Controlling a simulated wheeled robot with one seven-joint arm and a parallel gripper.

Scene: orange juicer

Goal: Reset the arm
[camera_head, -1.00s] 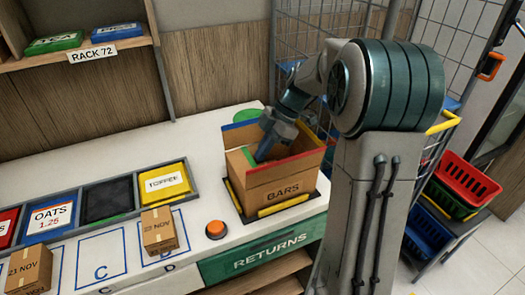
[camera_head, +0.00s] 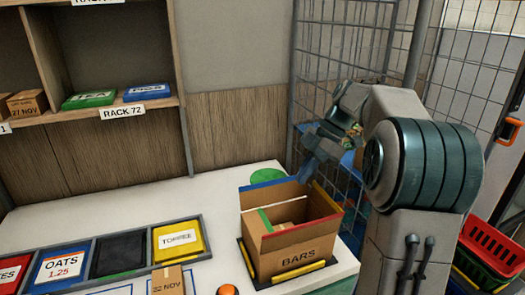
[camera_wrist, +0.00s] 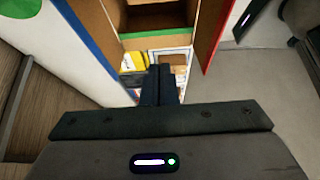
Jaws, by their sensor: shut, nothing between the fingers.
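My gripper (camera_wrist: 160,72) shows in the wrist view with its two dark fingers together and nothing between them. In the head view my gripper (camera_head: 310,165) is raised above and behind the open BARS box (camera_head: 290,262), clear of its flaps. The BARS box is an open cardboard carton with coloured flap edges. In the wrist view the box (camera_wrist: 165,20) lies beyond the fingertips, with yellow and white items partly visible near them.
A wire cage (camera_head: 345,80) stands close behind and right of my arm. The counter (camera_head: 130,205) holds a grey tray with OATS and TOFFEE cards (camera_head: 178,238), a small carton (camera_head: 170,282) and an orange button (camera_head: 228,290). A wooden rack (camera_head: 160,100) stands at left.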

